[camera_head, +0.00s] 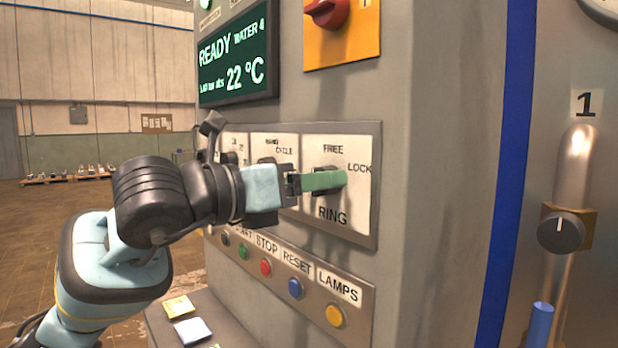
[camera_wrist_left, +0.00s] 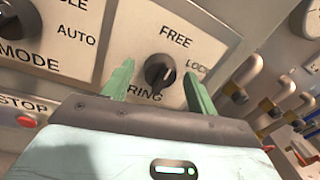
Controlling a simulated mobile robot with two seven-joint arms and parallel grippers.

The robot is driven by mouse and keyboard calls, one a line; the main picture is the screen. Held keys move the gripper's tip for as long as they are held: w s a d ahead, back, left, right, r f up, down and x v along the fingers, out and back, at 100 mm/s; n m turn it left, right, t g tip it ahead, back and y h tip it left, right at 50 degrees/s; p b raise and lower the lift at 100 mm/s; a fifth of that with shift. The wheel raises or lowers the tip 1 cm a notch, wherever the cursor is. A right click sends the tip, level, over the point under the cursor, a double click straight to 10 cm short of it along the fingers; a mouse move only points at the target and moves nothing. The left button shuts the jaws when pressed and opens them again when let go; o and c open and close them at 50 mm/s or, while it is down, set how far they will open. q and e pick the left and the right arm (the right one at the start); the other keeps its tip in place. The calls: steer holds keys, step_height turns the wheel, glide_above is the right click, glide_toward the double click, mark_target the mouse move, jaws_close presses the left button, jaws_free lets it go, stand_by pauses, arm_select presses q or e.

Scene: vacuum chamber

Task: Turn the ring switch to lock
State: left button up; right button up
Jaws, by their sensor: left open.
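The ring switch (camera_wrist_left: 160,72) is a black knob on a pale plate marked FREE, LOCK and RING. In the left wrist view its pale pointer line aims up toward FREE, slightly to the right. My left gripper (camera_wrist_left: 158,85) has its two green fingers spread, one on each side of the knob, with a visible gap to each. In the head view my left gripper (camera_head: 325,181) reaches in from the left in front of the RING plate (camera_head: 352,222) and hides most of the knob. I cannot tell whether the fingertips reach past the knob's face. My right gripper is out of view.
Below runs a button strip with red (camera_head: 266,267), blue (camera_head: 295,288) and yellow (camera_head: 335,315) buttons. A red switch (camera_head: 327,12) sits above, and a pipe valve (camera_head: 561,232) stands right.

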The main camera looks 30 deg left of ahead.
arm_select(q)
steer(key=shift+c, duration=0.4)
steer(key=c, duration=0.9)
